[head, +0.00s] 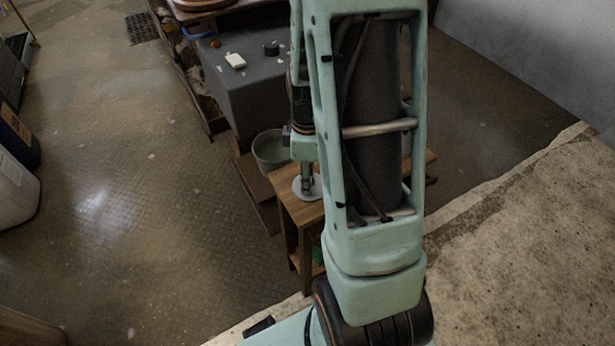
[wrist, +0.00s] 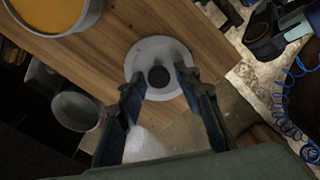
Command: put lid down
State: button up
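The lid (wrist: 143,61) is a pale grey disc with a dark round knob (wrist: 159,76). It appears to lie flat on the wooden table (wrist: 112,47), close to one edge; in the head view the lid (head: 314,192) is at the table's left side. My gripper (wrist: 159,84) is above the lid, its two fingers apart on either side of the knob with visible gaps. It points down over the lid in the head view (head: 307,190). Whether the fingertips reach down to knob height is hard to tell.
A pot with orange contents (wrist: 55,12) stands on the table beside the lid. A grey-green bucket (head: 270,152) stands left of the table; a dark grey block (head: 247,92) with small items is behind. A blue coiled cord (wrist: 285,105) hangs at the right. My arm hides much of the table.

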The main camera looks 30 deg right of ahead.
notch_tip(320, 180, up, 12)
jog(key=p, duration=0.3)
jog(key=shift+r, duration=0.2)
dwell(0.5)
